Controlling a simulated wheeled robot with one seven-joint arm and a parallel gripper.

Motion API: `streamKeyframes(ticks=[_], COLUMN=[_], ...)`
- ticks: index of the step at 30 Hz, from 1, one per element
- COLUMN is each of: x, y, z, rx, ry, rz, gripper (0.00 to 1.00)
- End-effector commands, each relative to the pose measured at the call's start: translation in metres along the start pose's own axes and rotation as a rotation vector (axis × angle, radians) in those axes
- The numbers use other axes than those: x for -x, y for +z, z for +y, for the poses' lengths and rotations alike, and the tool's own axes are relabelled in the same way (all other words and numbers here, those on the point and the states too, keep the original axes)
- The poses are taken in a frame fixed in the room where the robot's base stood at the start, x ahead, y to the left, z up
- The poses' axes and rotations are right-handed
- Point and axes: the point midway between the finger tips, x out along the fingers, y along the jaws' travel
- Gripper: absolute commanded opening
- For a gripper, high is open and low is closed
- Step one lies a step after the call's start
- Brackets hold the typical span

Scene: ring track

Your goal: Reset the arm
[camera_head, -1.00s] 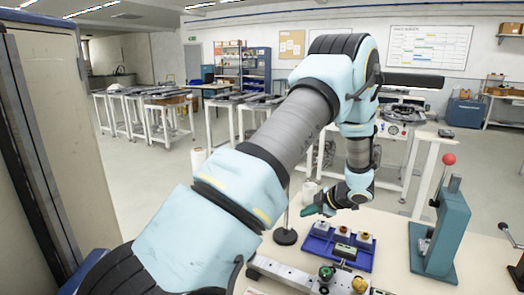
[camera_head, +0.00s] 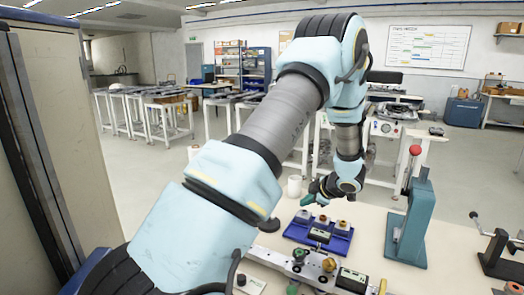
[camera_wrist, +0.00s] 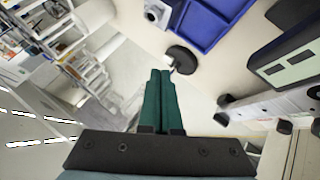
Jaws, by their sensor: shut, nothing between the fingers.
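My arm reaches up and over from the lower left in the head view, with its wrist hanging down over the far edge of the white table. My gripper (camera_head: 310,196) points to the left there, above the table and left of the blue tray. In the wrist view my gripper (camera_wrist: 160,76) shows two green fingers side by side, shut with nothing between them. The fingertips are near a round black base (camera_wrist: 181,59), and I cannot tell whether they are apart from it in depth.
A blue tray (camera_head: 292,233) with small parts stands on the white table (camera_head: 376,277). A teal press (camera_head: 411,225) with a red knob stands right of it. A metal rail fixture (camera_head: 270,258) lies in front. A black clamp (camera_head: 494,256) stands far right. A grey cabinet is at left.

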Motion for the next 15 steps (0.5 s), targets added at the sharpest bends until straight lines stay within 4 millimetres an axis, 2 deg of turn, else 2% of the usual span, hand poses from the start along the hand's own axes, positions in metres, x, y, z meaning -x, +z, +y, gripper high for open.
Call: streamKeyframes(ticks=[9, 12, 15], x=[0.011, 0.021, 0.037], y=[-0.037, -0.054, -0.078], z=[0.033, 0.037, 0.031], rx=[-0.177, -0.277, -0.423], ry=[0.119, 0.163, 0.206], rz=[-0.170, -0.247, -0.343], gripper=[0.00, 0.00, 0.00])
